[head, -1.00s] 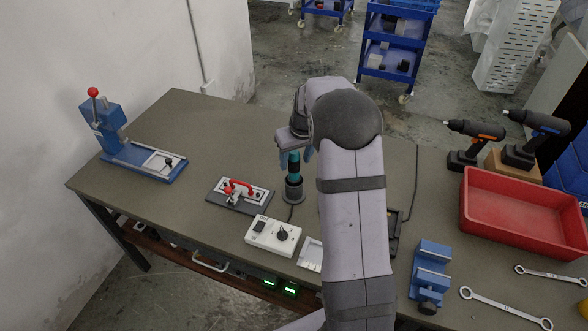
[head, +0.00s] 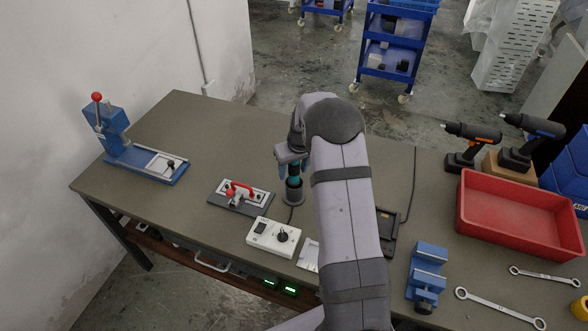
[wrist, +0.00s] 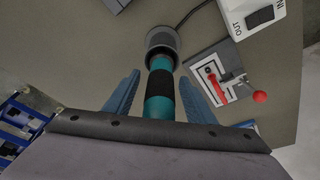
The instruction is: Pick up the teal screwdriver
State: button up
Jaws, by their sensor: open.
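The teal screwdriver (head: 293,172) stands upright in a round grey holder (head: 293,192) on the table. In the wrist view its teal and black body (wrist: 160,90) lies between the two blue fingers, with the holder (wrist: 162,42) at its far end. My gripper (head: 294,168) is open around the screwdriver, with a gap showing on each side in the wrist view. The arm hides part of the table to the right of it.
A plate with a red-handled clamp (head: 240,196) lies left of the holder. A white control box (head: 273,237) with a dial stands in front. A blue press (head: 130,145) is far left. A red tray (head: 520,212), power drills (head: 470,143) and wrenches (head: 500,307) are right.

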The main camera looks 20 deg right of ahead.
jog(key=shift+x, duration=0.95)
jog(key=shift+c, duration=0.3)
jog(key=c, duration=1.1)
jog(key=shift+r, duration=0.1)
jog(key=shift+c, duration=0.2)
notch_tip(320, 180, up, 10)
jog(key=b, duration=0.2)
jog(key=shift+b, duration=0.4)
jog(key=shift+w+a, duration=0.1)
jog(key=shift+w, duration=0.05)
jog(key=w+a+f+p, duration=0.1)
jog(key=w+a+p, duration=0.2)
jog(key=w+a, duration=0.3)
jog(key=w+a+f+p, duration=0.1)
jog(key=w+a+p, duration=0.3)
jog(key=a, duration=1)
jog(key=shift+w, duration=1.15)
